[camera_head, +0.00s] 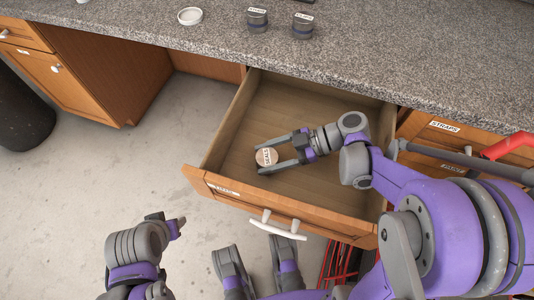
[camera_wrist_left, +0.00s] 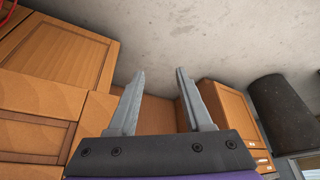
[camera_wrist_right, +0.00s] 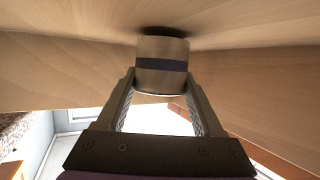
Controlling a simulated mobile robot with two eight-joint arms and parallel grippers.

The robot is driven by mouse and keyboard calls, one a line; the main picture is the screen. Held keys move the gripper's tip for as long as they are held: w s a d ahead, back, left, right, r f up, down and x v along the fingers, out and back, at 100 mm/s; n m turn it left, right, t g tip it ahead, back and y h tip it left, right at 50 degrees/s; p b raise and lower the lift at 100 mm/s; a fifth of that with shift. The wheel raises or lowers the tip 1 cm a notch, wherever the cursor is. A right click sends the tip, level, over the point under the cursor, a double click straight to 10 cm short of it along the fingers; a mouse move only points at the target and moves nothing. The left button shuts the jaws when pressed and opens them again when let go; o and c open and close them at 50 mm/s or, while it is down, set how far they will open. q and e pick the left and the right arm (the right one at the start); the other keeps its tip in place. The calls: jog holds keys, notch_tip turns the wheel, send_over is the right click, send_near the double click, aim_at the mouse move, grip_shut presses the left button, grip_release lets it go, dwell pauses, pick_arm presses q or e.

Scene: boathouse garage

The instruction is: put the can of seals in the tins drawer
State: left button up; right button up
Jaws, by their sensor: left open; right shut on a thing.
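The can (camera_head: 266,157), with a pale top and a white label whose print is too small to read surely, is between the fingertips of my right gripper (camera_head: 283,153). That gripper is shut on it, inside the open wooden drawer (camera_head: 222,144). In the right wrist view the can (camera_wrist_right: 162,65) shows a dark band, and its far end is at or very near the drawer floor; I cannot tell whether it touches. The drawer's front label (camera_head: 222,189) is hard to read. My left gripper (camera_wrist_left: 157,90) is open and empty, outside the drawer.
Two dark labelled cans (camera_head: 257,20) (camera_head: 303,26) and a round white dish (camera_head: 190,16) stand on the speckled counter (camera_head: 400,50). A drawer labelled STRAPS (camera_head: 444,126) is at the right. A dark bin (camera_head: 20,115) stands at the left. Most of the open drawer's floor is clear.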

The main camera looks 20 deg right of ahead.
jog(key=shift+f, duration=0.45)
dwell(0.4)
jog(key=o, duration=1.5)
jog(key=p+v, duration=0.1)
jog(key=v, duration=0.9)
jog(key=shift+d+r+p, duration=0.15)
jog(key=shift+d+p, duration=0.2)
jog(key=shift+c, duration=0.2)
grip_shut()
jog(key=shift+r, duration=0.1)
